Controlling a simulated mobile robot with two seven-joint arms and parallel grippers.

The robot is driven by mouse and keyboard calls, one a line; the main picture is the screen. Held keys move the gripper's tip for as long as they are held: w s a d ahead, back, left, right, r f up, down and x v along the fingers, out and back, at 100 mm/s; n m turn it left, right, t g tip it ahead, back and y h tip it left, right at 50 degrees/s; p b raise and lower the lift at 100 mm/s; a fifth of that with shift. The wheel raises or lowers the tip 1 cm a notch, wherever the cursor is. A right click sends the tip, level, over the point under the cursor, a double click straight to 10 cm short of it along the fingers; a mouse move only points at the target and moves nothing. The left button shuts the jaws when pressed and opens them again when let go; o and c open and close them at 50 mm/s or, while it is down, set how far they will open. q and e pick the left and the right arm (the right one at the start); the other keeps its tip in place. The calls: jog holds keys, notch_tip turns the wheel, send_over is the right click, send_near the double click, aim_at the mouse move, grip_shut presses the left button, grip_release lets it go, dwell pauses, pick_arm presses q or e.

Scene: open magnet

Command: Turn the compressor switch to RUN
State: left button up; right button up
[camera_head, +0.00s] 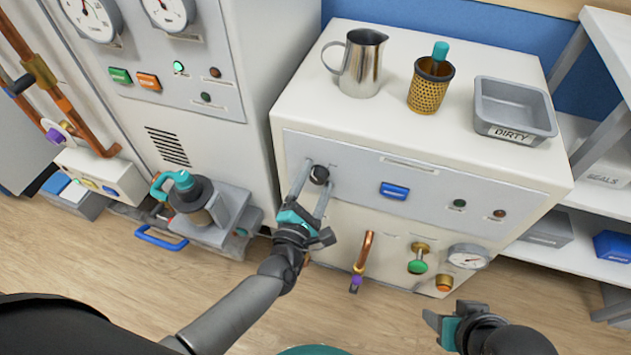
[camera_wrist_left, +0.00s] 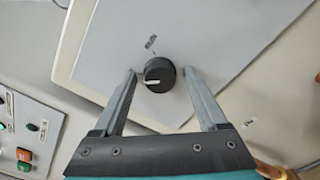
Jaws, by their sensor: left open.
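The compressor switch is a black round knob (camera_head: 319,174) on the grey front panel of the white cabinet. In the left wrist view the knob (camera_wrist_left: 159,75) shows a white pointer mark aimed to the left of that picture.
On the cabinet top stand a metal jug (camera_head: 362,65), a gold mesh basket (camera_head: 430,88) and a grey DIRTY tray (camera_head: 511,133). The panel also has a blue button (camera_head: 394,191). A copper pipe (camera_head: 363,252) and green valve (camera_head: 418,266) stick out below. Shelves stand at right.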

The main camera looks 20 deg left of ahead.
pick_arm(q)
jog(key=shift+c, duration=0.4)
grip_shut()
